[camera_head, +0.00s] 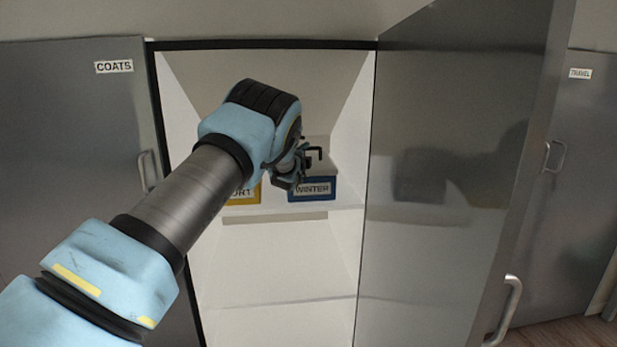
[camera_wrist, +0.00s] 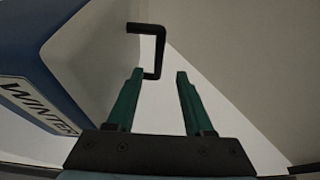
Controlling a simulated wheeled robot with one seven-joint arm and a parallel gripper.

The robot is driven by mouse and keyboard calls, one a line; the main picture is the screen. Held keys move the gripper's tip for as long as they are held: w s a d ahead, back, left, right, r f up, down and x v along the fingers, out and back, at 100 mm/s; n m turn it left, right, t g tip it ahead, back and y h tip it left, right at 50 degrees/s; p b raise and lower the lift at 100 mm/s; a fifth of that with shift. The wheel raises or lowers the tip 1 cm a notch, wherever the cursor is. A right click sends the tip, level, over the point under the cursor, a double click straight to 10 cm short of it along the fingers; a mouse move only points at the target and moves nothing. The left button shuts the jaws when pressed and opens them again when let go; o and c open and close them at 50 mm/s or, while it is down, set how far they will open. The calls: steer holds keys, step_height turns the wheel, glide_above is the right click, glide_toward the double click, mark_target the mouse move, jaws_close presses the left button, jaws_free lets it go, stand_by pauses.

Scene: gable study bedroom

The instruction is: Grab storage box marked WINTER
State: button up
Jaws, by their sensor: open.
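The WINTER storage box (camera_head: 325,184) is blue with a white label and sits on a shelf inside the open cupboard. In the wrist view the blue box (camera_wrist: 62,72) is at the left, its label partly cut off. A black bracket-shaped handle (camera_wrist: 159,50) stands ahead of my gripper (camera_wrist: 160,74). Its lower end shows close to the left fingertip; I cannot tell whether they touch. The handle also shows in the head view (camera_head: 319,153), above the label. My gripper (camera_head: 303,164) is open, its green fingers apart with nothing clearly held. My arm hides part of the shelf.
A yellow-fronted box (camera_head: 243,196), label ending in "ORT", sits left of the WINTER box, partly behind my arm. The open cupboard door (camera_head: 450,170) stands at the right. A closed COATS door (camera_head: 80,150) is left, a TRAVEL door (camera_head: 578,180) far right. The lower shelf is empty.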

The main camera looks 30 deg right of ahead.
mark_target(308, 149)
steer(key=shift+w+a+p+x, duration=0.15)
steer(key=shift+p+x, duration=0.3)
steer(key=shift+x, duration=1.4)
steer(key=shift+w+a+p+x, duration=0.1)
steer(key=shift+p+x, duration=0.35)
steer(key=shift+x, duration=1.4)
steer(key=shift+f, duration=0.15)
jaws_close()
